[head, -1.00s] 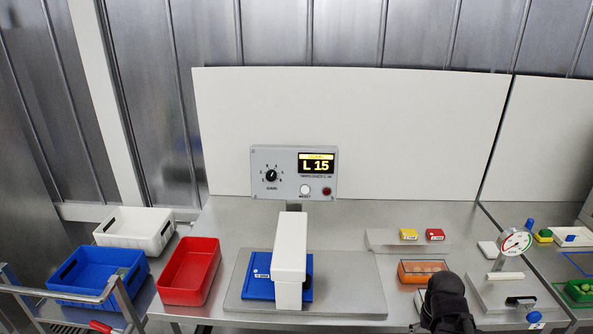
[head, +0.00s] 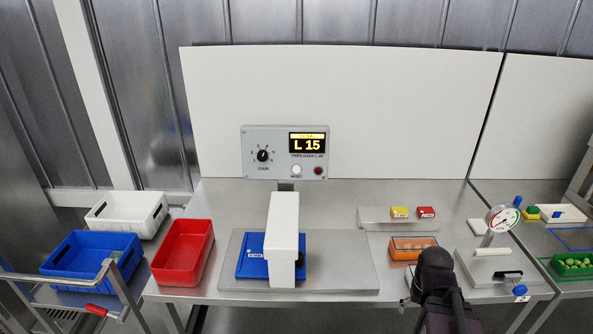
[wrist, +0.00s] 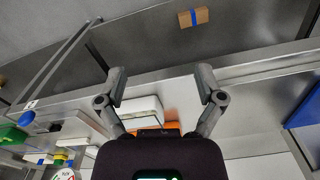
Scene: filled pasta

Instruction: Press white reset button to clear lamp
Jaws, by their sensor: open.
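The white reset button (head: 296,170) sits low on the grey control panel (head: 252,146), which stands behind the detector arch. The small dark red lamp (head: 318,171) is just right of the button; it looks dull, but I cannot be sure whether it is lit. The panel's yellow display (head: 307,143) reads "L 15", and a black gain knob (head: 263,156) is at its left. My gripper (wrist: 161,84) is open and empty in the wrist view, its two fingers spread wide. In the head view my dark arm end is at the lower right, well apart from the panel.
A white arch (head: 283,225) stands over a blue tray (head: 251,262) in front of the panel. A red bin (head: 182,253) is to its left. An orange tray (head: 413,250) and a dial gauge (head: 502,218) are near my arm. The bench right of the arch is partly clear.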

